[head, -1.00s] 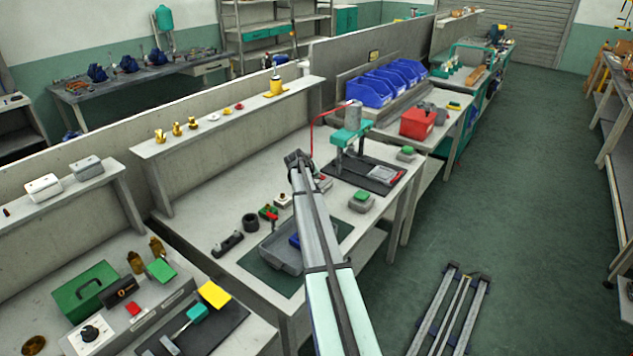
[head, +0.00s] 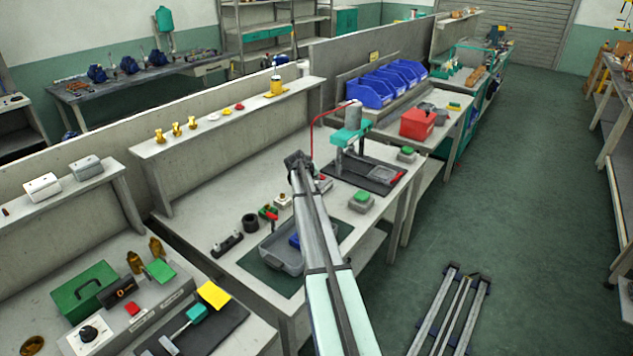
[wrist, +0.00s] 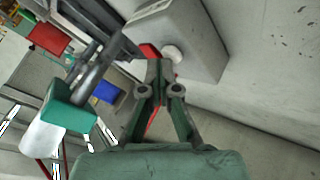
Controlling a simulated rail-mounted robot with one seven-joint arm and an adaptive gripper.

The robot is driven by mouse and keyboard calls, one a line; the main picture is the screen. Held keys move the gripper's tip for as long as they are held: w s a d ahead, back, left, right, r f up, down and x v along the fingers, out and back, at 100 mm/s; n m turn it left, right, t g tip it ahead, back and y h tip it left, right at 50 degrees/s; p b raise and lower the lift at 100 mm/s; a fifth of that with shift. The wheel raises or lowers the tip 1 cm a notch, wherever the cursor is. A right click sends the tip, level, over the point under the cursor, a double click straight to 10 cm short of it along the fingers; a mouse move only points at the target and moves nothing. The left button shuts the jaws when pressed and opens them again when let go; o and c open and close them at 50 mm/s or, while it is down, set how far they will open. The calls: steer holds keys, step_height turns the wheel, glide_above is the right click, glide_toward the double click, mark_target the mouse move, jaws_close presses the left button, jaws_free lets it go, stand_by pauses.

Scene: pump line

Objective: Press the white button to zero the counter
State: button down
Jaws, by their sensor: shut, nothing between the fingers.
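In the wrist view, a round white button (wrist: 172,54) stands out from a grey box (wrist: 200,38). A red part (wrist: 149,51) shows beside it, partly behind my fingers. My gripper (wrist: 160,68) is shut and empty. Its fingertips are just short of the white button in the picture and overlap its lower left edge; I cannot tell whether they touch it. In the head view, my arm reaches over the bench and its end link hides the gripper. A small grey box with red on it (head: 325,184) shows just right of the arm; the white button cannot be made out there.
A green press (head: 350,138) with a red cable stands behind and right of the arm. A grey box with a green button (head: 361,201) sits at the bench's front edge. A grey tray (head: 272,254) lies left of the arm.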

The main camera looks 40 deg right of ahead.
mark_target(316, 182)
steer(key=shift+r, duration=0.75)
steer(key=shift+r, duration=0.1)
steer(key=shift+r+p, duration=0.75)
steer(key=shift+r, duration=1.7)
